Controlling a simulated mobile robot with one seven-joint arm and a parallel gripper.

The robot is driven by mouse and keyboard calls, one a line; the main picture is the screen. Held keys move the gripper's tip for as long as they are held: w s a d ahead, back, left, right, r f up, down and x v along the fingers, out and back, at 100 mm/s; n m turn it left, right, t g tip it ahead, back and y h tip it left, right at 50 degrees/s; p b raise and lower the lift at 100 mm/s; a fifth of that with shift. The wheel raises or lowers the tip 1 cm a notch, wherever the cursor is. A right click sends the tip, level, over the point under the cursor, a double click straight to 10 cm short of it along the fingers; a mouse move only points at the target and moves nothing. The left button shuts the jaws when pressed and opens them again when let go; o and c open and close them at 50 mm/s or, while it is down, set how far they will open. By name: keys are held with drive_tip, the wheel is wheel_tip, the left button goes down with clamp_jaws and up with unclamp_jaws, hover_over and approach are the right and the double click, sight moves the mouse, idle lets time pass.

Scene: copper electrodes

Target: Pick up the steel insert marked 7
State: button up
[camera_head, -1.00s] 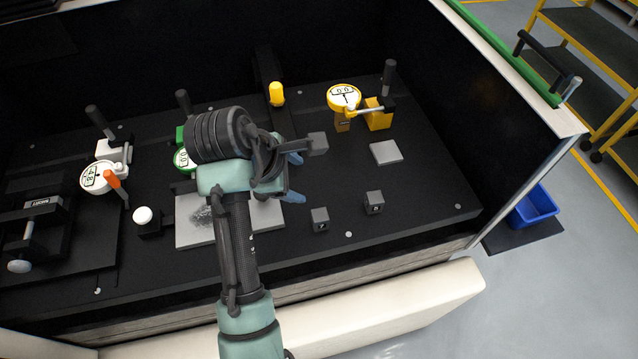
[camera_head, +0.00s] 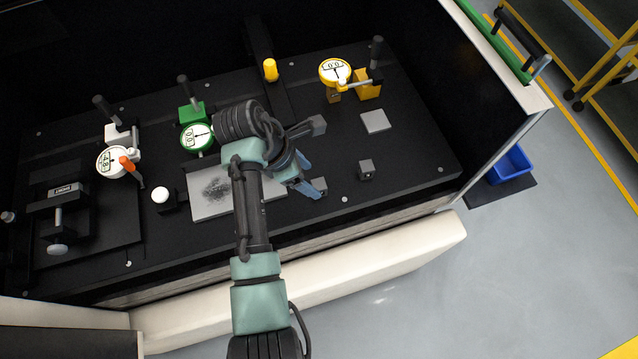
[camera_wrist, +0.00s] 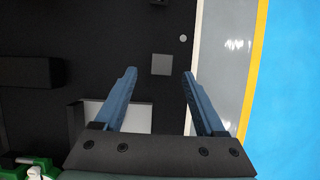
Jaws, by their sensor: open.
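A grey plate (camera_head: 210,197) lies left of my gripper, a smaller grey plate (camera_head: 375,121) at the right. Dial gauges in white (camera_head: 112,161), green (camera_head: 196,137) and yellow (camera_head: 335,71) stand behind. The bench's pale front edge (camera_head: 370,262) is close.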

sight(318, 184)
drive_tip(key=shift+p+x, duration=0.4)
drive_tip(key=shift+x, duration=2.35)
drive_tip(key=shift+d+r, duration=0.1)
drive_tip(key=shift+d, duration=0.05)
clamp_jaws()
